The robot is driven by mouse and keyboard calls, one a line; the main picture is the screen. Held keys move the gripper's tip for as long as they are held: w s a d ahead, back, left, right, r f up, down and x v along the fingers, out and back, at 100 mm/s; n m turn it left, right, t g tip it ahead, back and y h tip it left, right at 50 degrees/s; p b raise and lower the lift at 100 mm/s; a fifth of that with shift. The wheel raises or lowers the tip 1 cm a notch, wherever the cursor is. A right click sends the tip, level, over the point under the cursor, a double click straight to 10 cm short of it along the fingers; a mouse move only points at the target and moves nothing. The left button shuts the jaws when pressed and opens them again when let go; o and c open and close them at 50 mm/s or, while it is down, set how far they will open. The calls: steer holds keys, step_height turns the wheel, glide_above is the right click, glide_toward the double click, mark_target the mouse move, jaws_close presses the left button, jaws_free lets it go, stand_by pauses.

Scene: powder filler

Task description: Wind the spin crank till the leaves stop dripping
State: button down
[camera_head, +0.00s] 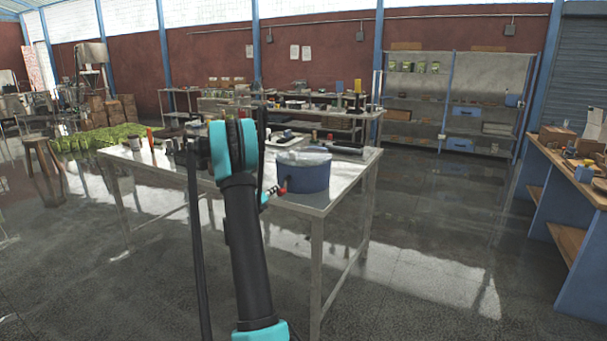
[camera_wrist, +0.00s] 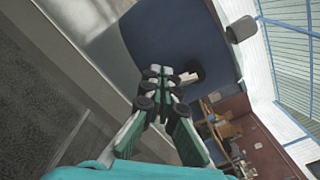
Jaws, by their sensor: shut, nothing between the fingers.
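A round blue tub (camera_head: 308,178) with a pale, partly see-through top stands upright near the front right corner of the metal table. Its blue wall (camera_wrist: 185,35) fills the upper middle of the wrist view. My gripper (camera_wrist: 158,75) is shut and empty, its fingertips in front of the tub's wall; I cannot tell if they touch it. A small pale piece with a dark end (camera_wrist: 190,76) shows just right of the fingertips. A grey knob (camera_wrist: 242,29) shows past the tub's rim; I cannot tell if it is the crank's. The leaves cannot be made out.
The metal table (camera_head: 335,190) carries jars and small items behind and left of the tub. A wooden bench (camera_head: 576,165) stands at the right, shelves (camera_head: 455,100) at the back. Green plants (camera_head: 95,138) and a stool (camera_head: 40,150) are at the left. The floor at the front right is clear.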

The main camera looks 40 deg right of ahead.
mark_target(280, 194)
steer(key=shift+s+d+f, duration=0.25)
steer(key=shift+s+f, duration=0.2)
steer(key=shift+s, duration=0.15)
steer(key=shift+s+d+f, duration=0.1)
steer(key=shift+s+d, duration=0.1)
steer(key=shift+s, duration=0.2)
steer(key=shift+s+d+f, duration=0.1)
steer(key=shift+s+d, duration=0.05)
steer(key=shift+s, duration=0.25)
steer(key=shift+s+d+r, duration=0.1)
steer(key=shift+s+d, duration=0.2)
steer(key=shift+s, duration=0.45)
